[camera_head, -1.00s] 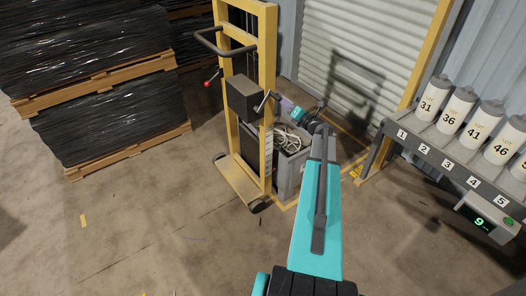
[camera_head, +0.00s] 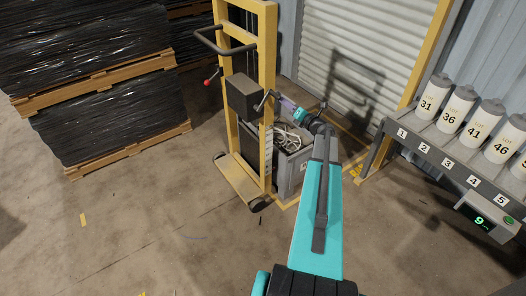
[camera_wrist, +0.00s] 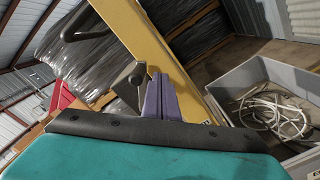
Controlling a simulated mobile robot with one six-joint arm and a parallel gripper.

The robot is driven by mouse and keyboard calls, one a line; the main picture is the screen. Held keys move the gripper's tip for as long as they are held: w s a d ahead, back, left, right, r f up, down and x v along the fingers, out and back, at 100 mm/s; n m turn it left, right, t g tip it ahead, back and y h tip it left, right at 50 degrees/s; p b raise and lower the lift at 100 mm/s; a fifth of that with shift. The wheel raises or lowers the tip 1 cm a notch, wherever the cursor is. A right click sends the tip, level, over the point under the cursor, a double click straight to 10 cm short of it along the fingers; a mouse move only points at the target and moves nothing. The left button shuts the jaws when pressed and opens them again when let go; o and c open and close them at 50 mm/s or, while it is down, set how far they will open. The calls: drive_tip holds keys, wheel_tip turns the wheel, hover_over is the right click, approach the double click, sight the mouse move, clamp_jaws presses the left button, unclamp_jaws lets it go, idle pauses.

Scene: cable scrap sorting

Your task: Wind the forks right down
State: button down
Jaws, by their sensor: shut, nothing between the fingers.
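The yellow hand stacker (camera_head: 267,60) stands upright in front of the roller shutter. A dark winch box (camera_head: 243,97) is on its mast, with a crank (camera_head: 264,101) on the right side. My gripper (camera_head: 281,98) reaches the crank from the right, its purple fingers close to the handle. In the wrist view my gripper (camera_wrist: 160,98) is shut beside a grey crank part (camera_wrist: 131,82) in front of the yellow mast (camera_wrist: 158,50); whether they touch is unclear. A grey bin (camera_head: 291,175) of cable scrap stands behind the mast; it also shows in the wrist view (camera_wrist: 232,84). The forks are hidden.
Pallets of black-wrapped stacks (camera_head: 105,105) stand at the left. At the right a grey rack (camera_head: 425,150) holds numbered white canisters (camera_head: 456,108), with a green-lit display (camera_head: 480,222) below. The concrete floor in front is mostly clear.

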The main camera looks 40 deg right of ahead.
drive_tip(key=s, duration=0.7)
drive_tip(key=shift+s+a, duration=0.2)
drive_tip(key=shift+a, duration=0.1)
idle(0.5)
